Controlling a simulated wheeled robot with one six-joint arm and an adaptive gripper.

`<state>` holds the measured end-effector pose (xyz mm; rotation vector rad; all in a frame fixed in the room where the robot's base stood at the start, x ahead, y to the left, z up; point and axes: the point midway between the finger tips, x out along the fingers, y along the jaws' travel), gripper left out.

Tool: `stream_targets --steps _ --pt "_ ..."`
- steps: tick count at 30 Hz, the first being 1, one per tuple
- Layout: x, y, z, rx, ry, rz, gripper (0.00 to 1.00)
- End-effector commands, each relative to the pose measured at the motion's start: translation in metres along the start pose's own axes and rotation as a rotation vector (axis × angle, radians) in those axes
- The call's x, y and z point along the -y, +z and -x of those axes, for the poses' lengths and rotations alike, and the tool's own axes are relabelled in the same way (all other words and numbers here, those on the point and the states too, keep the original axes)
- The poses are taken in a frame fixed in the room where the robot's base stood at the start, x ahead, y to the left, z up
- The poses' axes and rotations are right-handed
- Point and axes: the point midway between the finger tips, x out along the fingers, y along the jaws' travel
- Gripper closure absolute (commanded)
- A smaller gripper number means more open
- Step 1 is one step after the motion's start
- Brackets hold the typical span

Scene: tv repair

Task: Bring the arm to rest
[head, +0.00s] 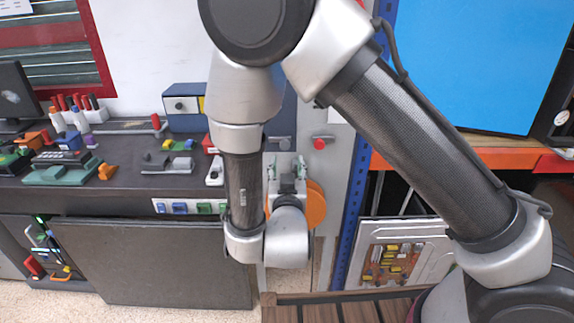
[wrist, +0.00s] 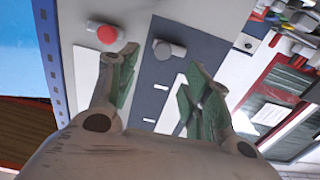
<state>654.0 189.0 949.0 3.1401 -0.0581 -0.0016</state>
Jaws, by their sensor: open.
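My gripper (head: 287,168) is near the middle of the head view, at the end of my bent arm, in front of a grey panel. In the wrist view my gripper (wrist: 160,85) shows two green-padded fingers spread apart with nothing between them. Beyond the fingers are a red knob (wrist: 107,34) and a grey knob (wrist: 168,49) on the panel. The red knob also shows in the head view (head: 320,143), right of my gripper. I cannot tell whether the fingers touch the panel.
A dark workbench (head: 130,192) with tools and small parts lies to the left. A blue post (head: 352,215) and an orange shelf beam (head: 490,152) stand to the right. A board with electronic parts (head: 393,258) leans low at the right. A wooden slatted surface (head: 345,311) is at the bottom.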

Motion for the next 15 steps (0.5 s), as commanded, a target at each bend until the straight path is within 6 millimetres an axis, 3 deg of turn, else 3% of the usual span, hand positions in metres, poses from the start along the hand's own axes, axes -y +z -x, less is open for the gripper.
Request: stream_targets --steps 5,8,11,15 --pt "0.000 0.001 0.000 0.004 0.000 -0.001 0.51" --pt "0.001 0.015 0.000 0.062 -0.005 -0.003 0.51" --pt "0.012 0.053 0.003 0.226 -0.053 0.000 0.51" --pt "0.035 0.130 0.036 0.604 -0.201 0.053 0.51"
